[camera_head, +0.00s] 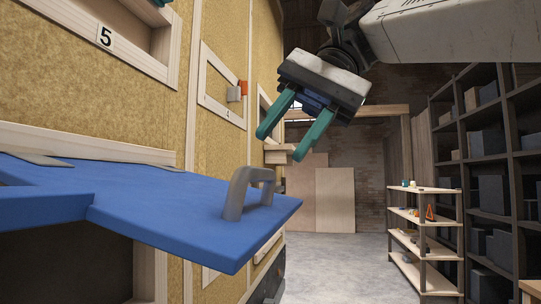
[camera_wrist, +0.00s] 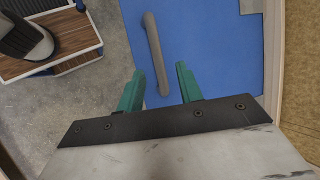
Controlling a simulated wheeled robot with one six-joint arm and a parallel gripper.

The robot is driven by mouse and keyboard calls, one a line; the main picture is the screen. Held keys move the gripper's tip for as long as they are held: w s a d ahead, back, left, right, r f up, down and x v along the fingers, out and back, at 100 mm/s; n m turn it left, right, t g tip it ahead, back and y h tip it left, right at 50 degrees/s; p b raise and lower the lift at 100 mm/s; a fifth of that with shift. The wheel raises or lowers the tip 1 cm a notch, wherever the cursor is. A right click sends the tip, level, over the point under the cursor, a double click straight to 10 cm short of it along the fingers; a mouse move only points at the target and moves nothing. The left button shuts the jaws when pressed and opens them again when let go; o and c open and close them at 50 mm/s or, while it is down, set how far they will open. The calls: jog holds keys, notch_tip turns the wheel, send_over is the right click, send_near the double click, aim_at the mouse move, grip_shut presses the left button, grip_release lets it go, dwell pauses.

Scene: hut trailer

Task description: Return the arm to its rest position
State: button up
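My gripper (camera_head: 296,130) is in the upper middle of the head view, with two teal fingers spread apart and nothing between them. It is above and apart from the grey handle (camera_head: 249,192) of a blue hinged panel (camera_head: 150,204). The panel juts out from the wall, roughly level, at the left. In the wrist view, the gripper (camera_wrist: 158,82) is open over the blue panel (camera_wrist: 200,45), and the grey handle (camera_wrist: 155,55) shows beyond the fingertips. My pale arm comes in from the upper right in the head view.
A tan wall (camera_head: 85,90) with framed openings, one marked 5, runs along the left. A wheeled shelf cart (camera_head: 424,236) and dark shelving (camera_head: 487,180) stand at the right. The grey floor (camera_head: 345,265) between them is clear. A plywood sheet (camera_head: 335,200) leans at the back.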

jog(key=shift+w+d+r, duration=0.2)
jog(key=shift+d+r, duration=0.2)
jog(key=shift+r, duration=0.15)
jog(key=s+d+f+t+h, duration=0.1)
jog(key=s+d+f+h, duration=0.1)
jog(key=d+f, duration=0.6)
jog(key=s+d+f+t+h, duration=0.2)
jog(key=d+f, duration=0.6)
jog(key=f, duration=1.1)
jog(key=s+d+f+t+h, duration=0.2)
jog(key=s+d+f, duration=0.3)
jog(key=d+f, duration=0.4)
notch_tip(320, 180, down, 4)
jog(key=shift+s+f+n+h, duration=0.15)
jog(key=shift+s+n+h, duration=0.1)
jog(key=shift+n+h, duration=0.15)
jog(key=shift+d, duration=0.1)
